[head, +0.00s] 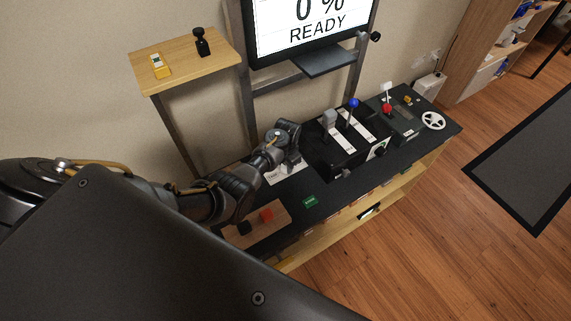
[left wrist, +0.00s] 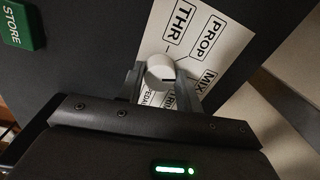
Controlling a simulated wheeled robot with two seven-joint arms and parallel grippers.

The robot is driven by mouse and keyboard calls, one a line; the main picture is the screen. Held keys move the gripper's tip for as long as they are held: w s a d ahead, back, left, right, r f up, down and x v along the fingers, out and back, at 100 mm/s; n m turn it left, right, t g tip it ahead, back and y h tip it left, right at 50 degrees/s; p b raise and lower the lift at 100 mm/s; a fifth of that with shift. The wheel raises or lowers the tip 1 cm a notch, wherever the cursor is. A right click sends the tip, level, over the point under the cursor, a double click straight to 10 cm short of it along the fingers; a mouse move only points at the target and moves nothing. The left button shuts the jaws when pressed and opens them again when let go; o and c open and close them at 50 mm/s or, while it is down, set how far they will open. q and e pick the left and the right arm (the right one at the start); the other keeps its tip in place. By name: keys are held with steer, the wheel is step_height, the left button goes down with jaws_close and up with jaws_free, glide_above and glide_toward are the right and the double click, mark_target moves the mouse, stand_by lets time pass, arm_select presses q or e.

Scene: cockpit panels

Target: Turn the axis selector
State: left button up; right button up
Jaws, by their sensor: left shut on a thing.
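The axis selector is a round light-grey knob (left wrist: 160,68) on a white label plate (left wrist: 222,38) in the left wrist view. Labels THR, PROP and MIX are readable around it; others are partly covered. A short dark mark shows on the knob's right side, towards MIX. My left gripper (left wrist: 163,82) is shut on the knob, one finger on either side. In the head view my left gripper (head: 288,158) is over the label plate (head: 285,175) and hides the knob. My right gripper is not in view.
A green STORE button (left wrist: 20,26) lies left of the plate. The head view shows levers with grey (head: 329,117) and blue (head: 354,103) knobs to the right, a wooden board (head: 262,232) with red and black blocks nearer, and a screen (head: 310,30) reading "0 % READY".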

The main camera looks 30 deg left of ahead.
arm_select(q)
steer(key=shift+r+n+p, duration=0.15)
steer(key=shift+n+p, duration=0.45)
steer(key=shift+n, duration=0.4)
steer(key=n, duration=0.3)
steer(key=shift+f, duration=0.2)
steer(key=o, duration=1)
step_height(320, 180, up, 11)
steer(key=shift+d, duration=0.2)
